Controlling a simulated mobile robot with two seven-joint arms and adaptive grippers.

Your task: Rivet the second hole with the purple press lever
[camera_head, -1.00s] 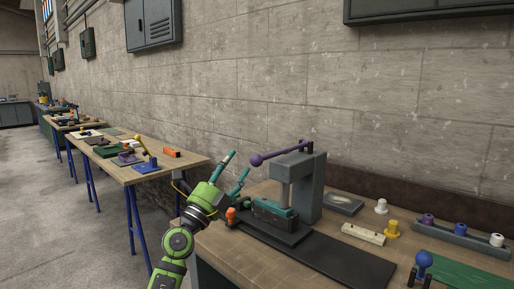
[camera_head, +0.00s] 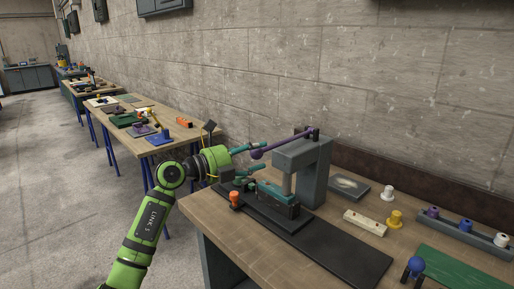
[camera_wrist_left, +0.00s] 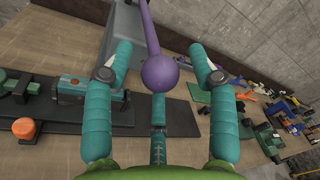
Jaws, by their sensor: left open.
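The purple press lever (camera_head: 285,145) ends in a round purple knob (camera_head: 257,153) and runs to the top of the grey press (camera_head: 313,172). My left gripper (camera_head: 259,163), with teal fingers, is open at the knob. In the left wrist view the purple knob (camera_wrist_left: 158,75) lies between the spread fingers of my left gripper (camera_wrist_left: 160,68), with gaps on both sides. A teal-topped dark block (camera_head: 277,194) sits under the press head; the left wrist view shows it too (camera_wrist_left: 75,86). I cannot make out its holes. My right gripper is not in view.
To the right are a pale block with holes (camera_head: 365,223), a yellow knob (camera_head: 395,218), a white knob (camera_head: 387,194) and a grey rack (camera_head: 465,228). The wall stands close behind.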

